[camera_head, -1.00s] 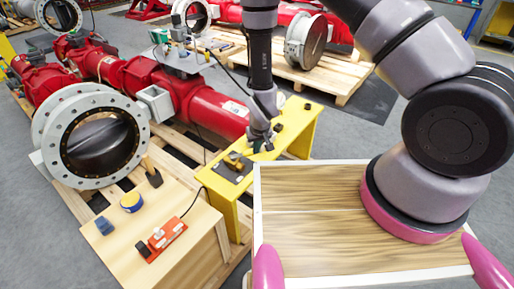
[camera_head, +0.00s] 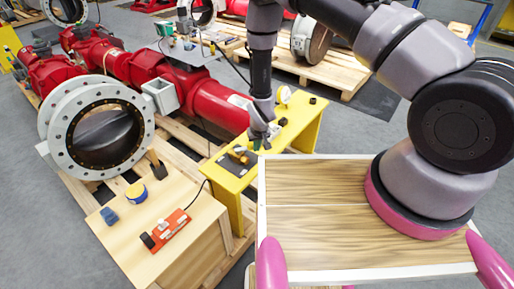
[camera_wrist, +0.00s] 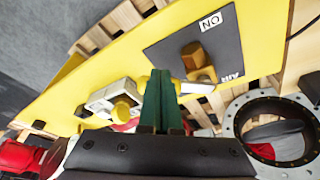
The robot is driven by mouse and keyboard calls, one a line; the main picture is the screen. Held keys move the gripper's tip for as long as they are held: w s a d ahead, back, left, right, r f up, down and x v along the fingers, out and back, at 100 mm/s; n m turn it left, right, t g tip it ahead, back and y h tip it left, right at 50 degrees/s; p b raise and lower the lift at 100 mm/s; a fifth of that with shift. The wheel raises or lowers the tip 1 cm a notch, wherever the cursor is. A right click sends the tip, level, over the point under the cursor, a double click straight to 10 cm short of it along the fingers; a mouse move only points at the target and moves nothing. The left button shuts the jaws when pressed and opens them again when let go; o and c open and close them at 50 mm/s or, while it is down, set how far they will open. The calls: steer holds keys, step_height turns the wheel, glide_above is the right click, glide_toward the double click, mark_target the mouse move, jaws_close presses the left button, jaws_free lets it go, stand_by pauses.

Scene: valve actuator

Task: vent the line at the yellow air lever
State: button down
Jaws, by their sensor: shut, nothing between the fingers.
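The yellow air lever (camera_head: 241,154) sits on a dark plate (camera_head: 229,166) on the yellow bench. In the wrist view the amber lever (camera_wrist: 194,57) stands on the dark plate (camera_wrist: 229,48), which carries the labels "ON" and "AIR". My gripper (camera_head: 264,143) is low over the bench, just right of the lever in the head view. In the wrist view its green fingers (camera_wrist: 160,76) are shut together and empty, a little left of the lever. They look apart from it, though the depth of the gap is hard to judge.
A white fitting with a yellow knob (camera_wrist: 121,110) lies left of the fingers. A gauge (camera_head: 284,95) stands behind my gripper on the yellow bench (camera_head: 305,125). A red pipe with a large flange (camera_head: 97,133) is at left. A wooden table (camera_head: 160,215) holds a red device (camera_head: 171,228).

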steer(key=shift+w+n, duration=0.25)
steer(key=shift+n, duration=0.15)
steer(key=shift+w, duration=0.15)
steer(key=shift+w+d+n+y, duration=0.1)
steer(key=shift+w+n+y, duration=0.3)
steer(key=shift+w+n, duration=0.5)
steer(key=n, duration=0.1)
steer(key=w+n, duration=0.1)
steer(key=shift+n+y, duration=0.3)
steer(key=shift+w+a+n+g, duration=0.3)
steer(key=shift+w+n+g, duration=0.1)
steer(key=shift+n, duration=0.1)
steer(key=shift+w+a, duration=0.15)
steer(key=shift+w, duration=0.15)
steer(key=shift+w+a, duration=0.1)
